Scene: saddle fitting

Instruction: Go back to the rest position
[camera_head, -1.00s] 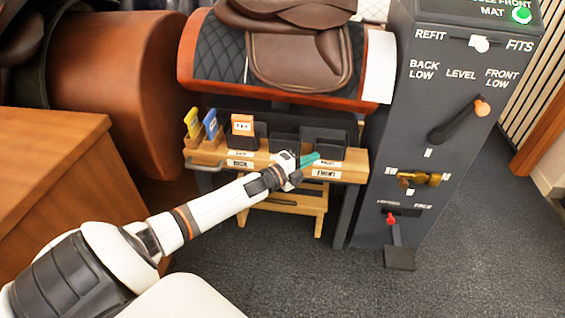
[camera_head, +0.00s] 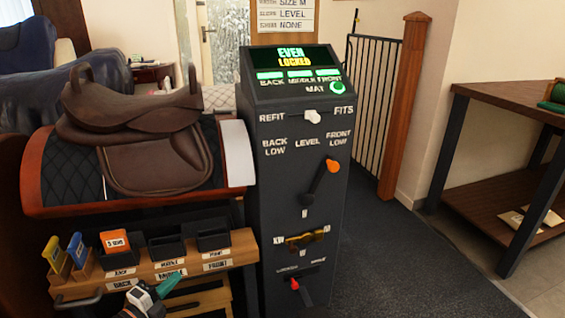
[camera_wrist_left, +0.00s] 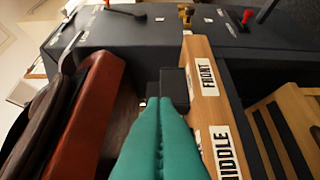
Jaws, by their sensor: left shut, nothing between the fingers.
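My left gripper (camera_head: 168,284) shows at the bottom left of the head view, in front of the wooden shelf (camera_head: 150,272) near its MIDDLE label. Its teal fingers are closed together and empty, also in the left wrist view (camera_wrist_left: 157,125), where they point along the shelf past the MIDDLE and FRONT labels. Most of the left arm is below the head view's edge. My right gripper is not in view. The brown saddle (camera_head: 150,165) sits on its padded stand, left of the dark console (camera_head: 290,225). The console's screen (camera_head: 293,57) reads EVEN LOCKED.
Yellow, blue and orange cards (camera_head: 115,242) stand in holders on the shelf beside dark bins (camera_head: 212,233). The console carries an orange-tipped lever (camera_head: 323,180), a brass handle (camera_head: 305,239) and a red lever (camera_head: 296,286). A dark table (camera_head: 500,200) stands right. Carpet between is clear.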

